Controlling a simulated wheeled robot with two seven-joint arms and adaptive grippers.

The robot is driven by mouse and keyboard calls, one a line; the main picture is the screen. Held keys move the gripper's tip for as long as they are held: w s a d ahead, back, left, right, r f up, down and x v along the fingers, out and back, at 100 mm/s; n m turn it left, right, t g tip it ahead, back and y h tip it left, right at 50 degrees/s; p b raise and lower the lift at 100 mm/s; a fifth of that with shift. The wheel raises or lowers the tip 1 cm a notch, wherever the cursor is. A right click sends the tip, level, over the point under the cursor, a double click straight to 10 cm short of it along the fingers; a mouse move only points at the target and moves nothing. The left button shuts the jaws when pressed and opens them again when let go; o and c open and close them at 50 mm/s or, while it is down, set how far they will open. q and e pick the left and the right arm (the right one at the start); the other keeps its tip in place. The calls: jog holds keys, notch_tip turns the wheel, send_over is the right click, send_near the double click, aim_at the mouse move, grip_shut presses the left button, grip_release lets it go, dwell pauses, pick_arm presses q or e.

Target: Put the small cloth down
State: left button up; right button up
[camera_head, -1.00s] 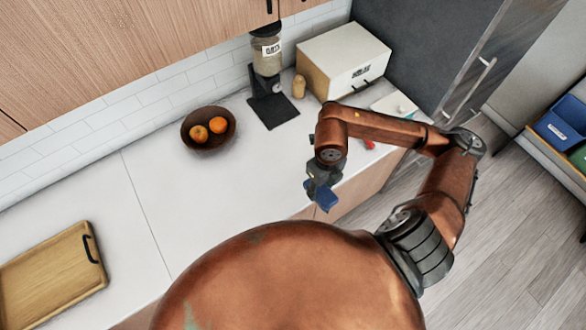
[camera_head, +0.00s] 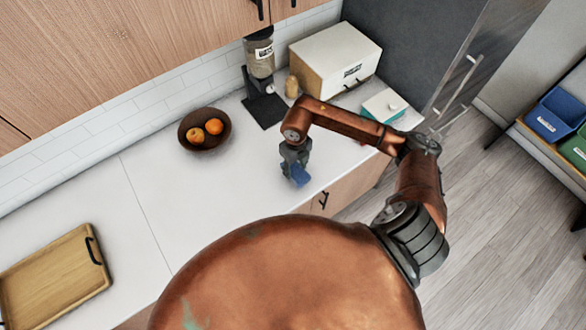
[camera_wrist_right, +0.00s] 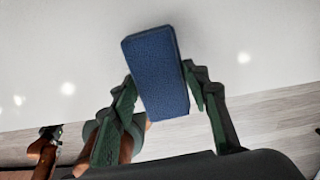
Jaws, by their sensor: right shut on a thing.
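The small cloth is a blue, folded, block-like piece. It shows in the head view (camera_head: 300,175) and large in the right wrist view (camera_wrist_right: 157,72). My right gripper (camera_head: 295,165) is shut on it, with the cloth between the two green-padded fingers in the right wrist view (camera_wrist_right: 160,95). In the head view, the cloth is near the front edge of the white counter (camera_head: 240,200). I cannot tell whether it touches the counter. My left gripper is not in view.
A dark bowl with oranges (camera_head: 190,141), a dispenser (camera_head: 262,85) and a white-fronted wooden box (camera_head: 340,60) stand toward the back. A teal-and-white container (camera_head: 384,106) is at the right. A wooden tray (camera_head: 50,280) lies at the left. The middle counter is clear.

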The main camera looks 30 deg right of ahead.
aim_at(293, 170)
jog(key=shift+w+f, duration=0.4)
jog(key=shift+f, duration=0.15)
jog(key=f+p, duration=0.1)
jog(key=w+f, duration=0.1)
jog(key=f, duration=0.1)
jog(key=shift+p, duration=0.35)
jog(key=shift+c, duration=0.4)
jog(key=shift+s+f, duration=0.1)
jog(key=shift+f, duration=0.15)
jog(key=shift+c, duration=0.6)
jog(key=shift+s+f, duration=0.15)
jog(key=o, duration=0.9)
jog(key=shift+f, duration=0.1)
jog(key=shift+c, duration=0.2)
jog(key=o, duration=0.3)
jog(key=shift+w, duration=0.25)
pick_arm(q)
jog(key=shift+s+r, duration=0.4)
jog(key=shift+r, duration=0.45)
pick_arm(e)
jog(key=shift+o, duration=0.3)
jog(key=shift+s, duration=0.1)
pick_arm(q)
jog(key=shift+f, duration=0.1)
